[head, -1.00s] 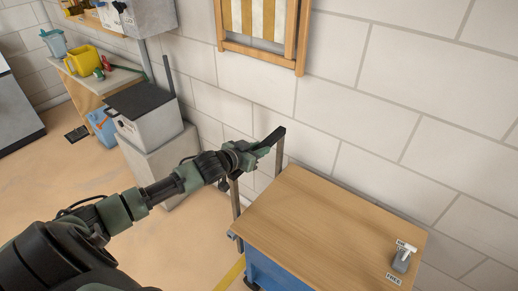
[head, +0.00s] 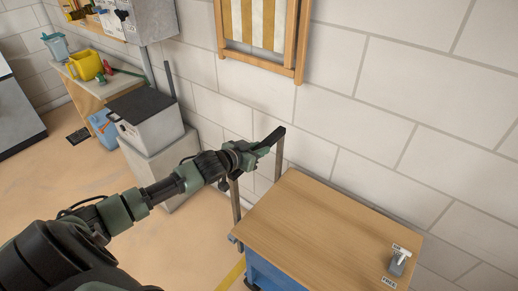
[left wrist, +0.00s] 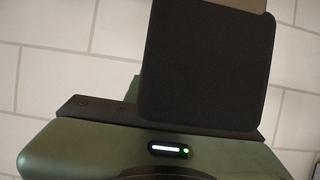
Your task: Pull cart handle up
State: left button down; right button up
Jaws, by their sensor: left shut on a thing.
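The cart (head: 335,228) has a wooden top and a blue body and stands beside the white block wall. Its handle (head: 278,134) is a dark bar on two grey uprights at the cart's left end, standing above the level of the top. My left gripper (head: 262,148) is shut on the handle bar, near its middle. In the left wrist view, a dark finger pad fills the middle and hides the grip on the bar. My right gripper is not in view.
A small grey lever with a white grip (head: 399,262) sits on the cart top between two labels; one reads FREE. A white box with a dark lid (head: 145,122) stands on a cabinet at the left. A wooden folding chair (head: 262,62) hangs on the wall.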

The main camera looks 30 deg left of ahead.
pick_arm(q)
notch_tip(320, 180, up, 20)
jog(key=p, duration=1.6)
jog(key=shift+w, duration=0.2)
jog(key=shift+r, duration=0.1)
jog(key=c, duration=1.3)
grip_release()
jog(key=shift+c, duration=0.2)
jog(key=shift+o, duration=0.9)
jog(key=shift+s, duration=0.1)
jog(key=shift+f, duration=0.2)
jog(key=shift+s+f, duration=0.1)
